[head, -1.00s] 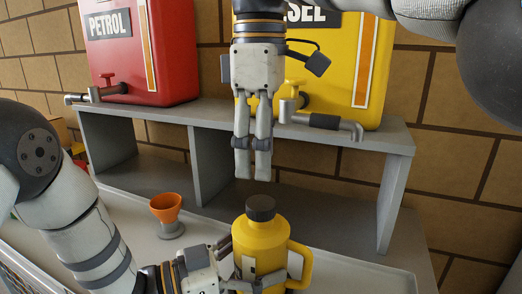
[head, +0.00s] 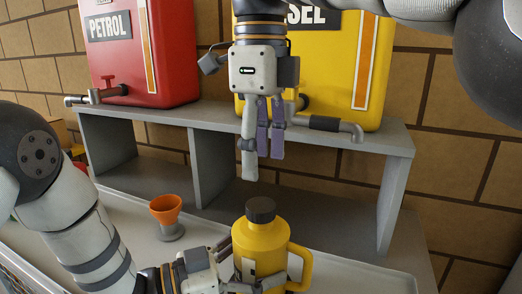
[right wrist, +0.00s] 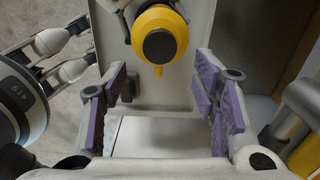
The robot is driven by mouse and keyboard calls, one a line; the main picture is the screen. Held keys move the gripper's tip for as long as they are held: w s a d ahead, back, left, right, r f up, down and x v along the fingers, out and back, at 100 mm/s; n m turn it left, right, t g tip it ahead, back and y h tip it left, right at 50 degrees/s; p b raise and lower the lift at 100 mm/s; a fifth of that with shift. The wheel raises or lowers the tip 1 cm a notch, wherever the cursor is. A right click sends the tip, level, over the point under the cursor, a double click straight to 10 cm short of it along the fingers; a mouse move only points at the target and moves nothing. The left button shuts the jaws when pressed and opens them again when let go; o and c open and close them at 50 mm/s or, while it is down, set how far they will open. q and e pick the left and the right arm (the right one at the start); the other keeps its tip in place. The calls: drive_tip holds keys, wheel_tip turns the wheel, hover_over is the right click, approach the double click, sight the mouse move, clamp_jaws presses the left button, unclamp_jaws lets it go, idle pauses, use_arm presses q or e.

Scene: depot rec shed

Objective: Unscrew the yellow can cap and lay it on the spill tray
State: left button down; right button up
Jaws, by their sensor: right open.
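The yellow can (head: 262,240) stands upright with a dark round cap (head: 261,209) on top and a loop handle on its right. In the right wrist view the cap (right wrist: 159,45) shows from above, beyond my fingertips. My left gripper (head: 252,276) is closed around the can's lower body. My right gripper (head: 261,167) points down above the cap, apart from it. It is open and empty; its purple pads (right wrist: 164,100) face each other in the right wrist view. A pale tray-like surface (head: 365,272) extends right of the can; I cannot tell whether it is the spill tray.
An orange funnel (head: 166,209) stands left of the can. A grey shelf (head: 205,165) runs behind, carrying a red petrol tank (head: 140,60) and a yellow diesel tank (head: 345,85). The diesel tank's tap spout (head: 350,129) sticks out near my right gripper.

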sight(260, 204)
drive_tip(key=shift+f+m, duration=0.25)
drive_tip(key=shift+m, duration=0.05)
wheel_tip(260, 204, down, 8)
drive_tip(key=shift+r, duration=0.25)
drive_tip(key=shift+c, duration=0.3)
